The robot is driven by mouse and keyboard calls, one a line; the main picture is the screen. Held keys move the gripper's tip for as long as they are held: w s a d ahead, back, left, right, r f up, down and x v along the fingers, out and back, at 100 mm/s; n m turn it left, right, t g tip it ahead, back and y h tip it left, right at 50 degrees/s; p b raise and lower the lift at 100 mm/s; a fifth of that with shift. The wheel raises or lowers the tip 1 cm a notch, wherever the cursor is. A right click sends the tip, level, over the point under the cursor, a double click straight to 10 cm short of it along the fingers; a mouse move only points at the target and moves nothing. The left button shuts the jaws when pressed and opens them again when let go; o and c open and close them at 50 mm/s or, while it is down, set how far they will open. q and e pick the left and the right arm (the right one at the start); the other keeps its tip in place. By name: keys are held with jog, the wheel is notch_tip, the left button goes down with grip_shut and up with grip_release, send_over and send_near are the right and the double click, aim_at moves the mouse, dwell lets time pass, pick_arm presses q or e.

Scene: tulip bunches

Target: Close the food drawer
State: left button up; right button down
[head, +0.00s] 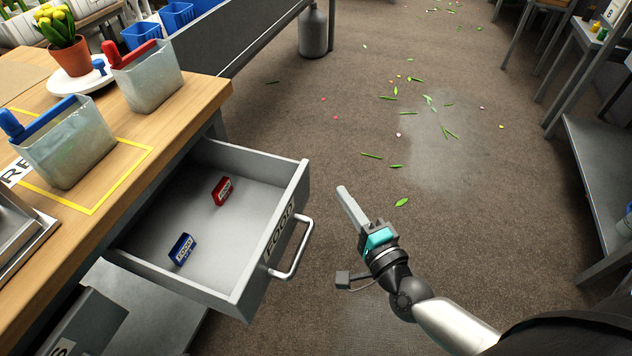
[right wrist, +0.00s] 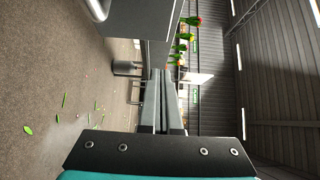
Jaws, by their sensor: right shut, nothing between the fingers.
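The food drawer (head: 292,184) stands pulled out of the wooden workbench in the head view, with a "FOOD" label on its front. Its metal bar handle (head: 297,252) faces my right arm. A red packet (head: 222,191) and a blue packet (head: 182,249) lie inside it. My right gripper (head: 343,192) is shut and empty, to the right of the drawer front and apart from the handle. In the right wrist view its fingers (right wrist: 160,105) lie together, and a grey panel with a piece of a handle shows at the top. My left gripper is not in view.
The workbench (head: 190,105) holds two clear bins with a red and a blue handle, and a potted plant (head: 64,42). A second grey drawer front (head: 85,325) sits below. Leaves and petals litter the open floor (head: 400,120). A metal shelf (head: 600,150) stands at right.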

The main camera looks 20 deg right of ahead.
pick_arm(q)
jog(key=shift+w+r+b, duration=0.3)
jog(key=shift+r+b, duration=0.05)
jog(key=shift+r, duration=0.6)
pick_arm(e)
jog(key=shift+w+a, duration=0.55)
jog(key=shift+w, duration=0.55)
jog(key=shift+w+a, duration=0.6)
jog(key=shift+w, duration=0.55)
jog(key=shift+w+a, duration=0.55)
jog(key=shift+w, duration=0.55)
jog(key=shift+a, duration=0.1)
